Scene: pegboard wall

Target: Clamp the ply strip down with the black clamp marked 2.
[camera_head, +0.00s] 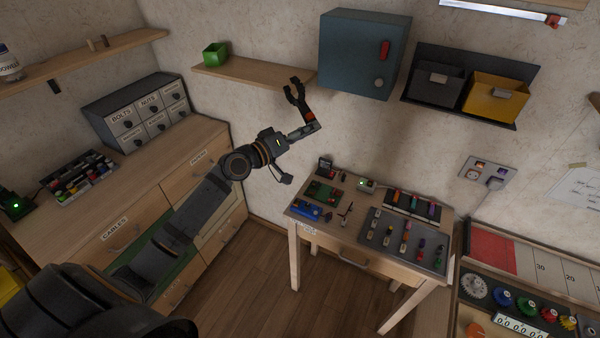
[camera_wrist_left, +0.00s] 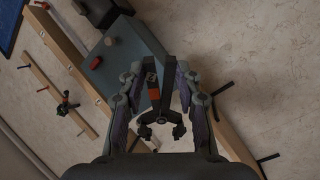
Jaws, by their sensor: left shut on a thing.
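My left gripper (camera_head: 296,134) is in the upper middle of the head view, in front of the wall below the left side of the teal cabinet. It is shut on a black clamp (camera_head: 295,92) with an orange-red patch, whose forked end points up and away from the fingers. In the left wrist view, the clamp (camera_wrist_left: 151,95) stands between the two fingers of the left gripper (camera_wrist_left: 160,90). I cannot make out the ply strip in either view. My right gripper is not in view.
A wooden shelf (camera_head: 235,72) with a green bin (camera_head: 215,54) is behind the clamp, beside the teal cabinet (camera_head: 362,55). A small table (camera_head: 345,246) with tools and trays stands below right. A drawer bench (camera_head: 150,165) is at left. Floor between them is clear.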

